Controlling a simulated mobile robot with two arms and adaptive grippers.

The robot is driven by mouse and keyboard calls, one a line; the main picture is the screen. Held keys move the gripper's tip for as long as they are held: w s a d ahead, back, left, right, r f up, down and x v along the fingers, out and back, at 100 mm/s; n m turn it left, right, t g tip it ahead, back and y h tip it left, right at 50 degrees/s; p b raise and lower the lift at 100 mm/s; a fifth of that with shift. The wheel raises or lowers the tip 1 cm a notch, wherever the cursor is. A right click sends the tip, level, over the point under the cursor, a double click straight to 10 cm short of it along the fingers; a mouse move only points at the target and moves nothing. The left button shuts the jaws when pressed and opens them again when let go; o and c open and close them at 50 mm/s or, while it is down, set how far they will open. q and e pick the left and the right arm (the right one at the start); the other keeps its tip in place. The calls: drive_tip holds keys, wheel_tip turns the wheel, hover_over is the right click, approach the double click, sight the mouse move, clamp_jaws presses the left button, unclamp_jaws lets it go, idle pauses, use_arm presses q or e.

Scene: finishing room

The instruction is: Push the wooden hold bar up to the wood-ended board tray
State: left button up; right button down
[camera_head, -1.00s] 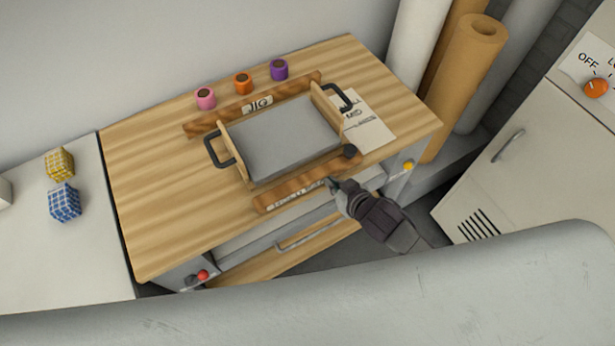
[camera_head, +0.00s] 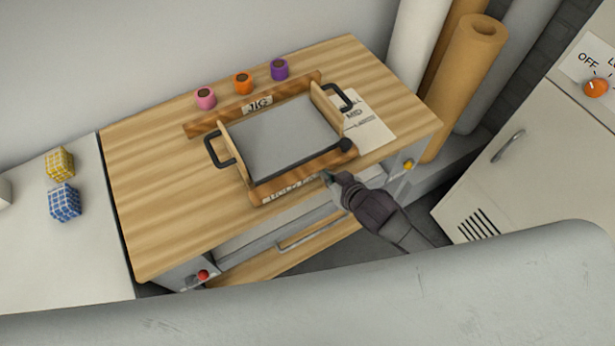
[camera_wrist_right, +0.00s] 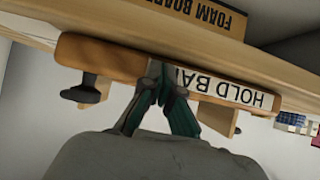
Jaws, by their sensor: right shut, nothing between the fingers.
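The wooden hold bar (camera_head: 288,180) lies along the front side of the wood-ended board tray (camera_head: 327,108). In the head view they look side by side, and I cannot tell whether a thin gap is left. The tray holds a grey board and has black handles at both ends. My right gripper (camera_head: 328,178) is shut and empty at the bar's front face, right of its middle. My left gripper is not in view.
A labelled wooden bar (camera_head: 210,123) lies behind the tray. Pink (camera_head: 205,99), orange (camera_head: 243,84) and purple (camera_head: 279,70) cups stand behind it. A paper sheet (camera_head: 370,126) lies right of the tray. The bench's left part is clear.

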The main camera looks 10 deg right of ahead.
sight(318, 160)
drive_tip(key=shift+w+a, duration=0.25)
drive_tip(key=shift+w, duration=0.4)
drive_tip(key=shift+w+a, duration=0.2)
drive_tip(key=shift+w, duration=0.4)
drive_tip(key=shift+w+a, duration=0.25)
drive_tip(key=shift+w, duration=0.55)
drive_tip(key=shift+w+a+b, duration=0.3)
drive_tip(key=shift+w+b, duration=0.05)
drive_tip(key=shift+w, duration=0.45)
drive_tip(key=shift+p+v, duration=0.95)
drive_tip(key=shift+p, duration=0.05)
drive_tip(key=p+v, duration=0.3)
drive_tip(key=shift+s+d+r, duration=0.15)
drive_tip(key=shift+s, duration=0.4)
